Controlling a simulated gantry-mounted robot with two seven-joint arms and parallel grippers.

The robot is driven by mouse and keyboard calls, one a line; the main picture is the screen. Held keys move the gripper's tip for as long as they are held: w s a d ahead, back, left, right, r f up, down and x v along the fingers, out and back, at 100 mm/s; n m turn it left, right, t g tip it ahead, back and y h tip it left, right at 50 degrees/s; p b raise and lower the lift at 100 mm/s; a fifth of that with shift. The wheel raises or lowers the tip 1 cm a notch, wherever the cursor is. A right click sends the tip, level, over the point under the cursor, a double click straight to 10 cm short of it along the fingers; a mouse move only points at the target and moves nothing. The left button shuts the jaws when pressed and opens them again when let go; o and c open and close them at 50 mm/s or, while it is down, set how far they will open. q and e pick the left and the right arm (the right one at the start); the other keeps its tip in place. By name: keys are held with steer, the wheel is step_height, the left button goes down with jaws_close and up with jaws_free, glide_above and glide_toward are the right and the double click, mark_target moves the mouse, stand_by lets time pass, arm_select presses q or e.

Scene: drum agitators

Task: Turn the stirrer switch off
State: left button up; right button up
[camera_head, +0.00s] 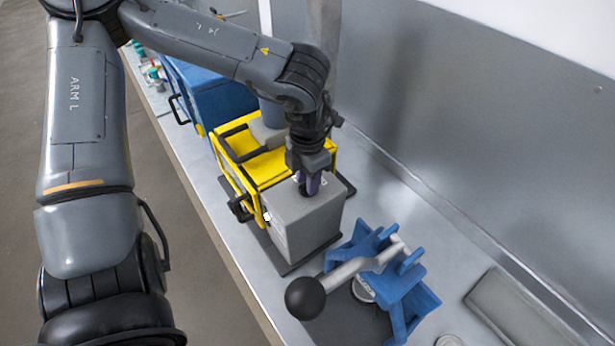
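A grey box (305,222) stands on a dark base plate in the middle of the bench, against a yellow frame (238,150). My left gripper (309,186) points down at the top of this box, with its fingertips at or just above the top face. The fingers look close together, but whether they are shut or hold anything is unclear. The stirrer switch cannot be made out for certain; the gripper covers part of the box top. A small white spot (267,216) shows at the box's left edge. My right gripper is not in view.
A blue clamp-like device (400,285) with a grey lever and black ball knob (305,298) stands in front of the box. A blue box (210,90) is behind the yellow frame. A metal wall (480,120) runs along the right. A flat grey plate (510,305) lies at the lower right.

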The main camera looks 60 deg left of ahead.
arm_select(q)
steer(key=shift+o, duration=0.2)
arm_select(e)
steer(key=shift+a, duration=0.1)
arm_select(q)
steer(key=shift+r, duration=0.25)
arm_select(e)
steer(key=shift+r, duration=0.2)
arm_select(q)
step_height(320, 180, up, 10)
steer(key=shift+r, duration=0.15)
stand_by(0.4)
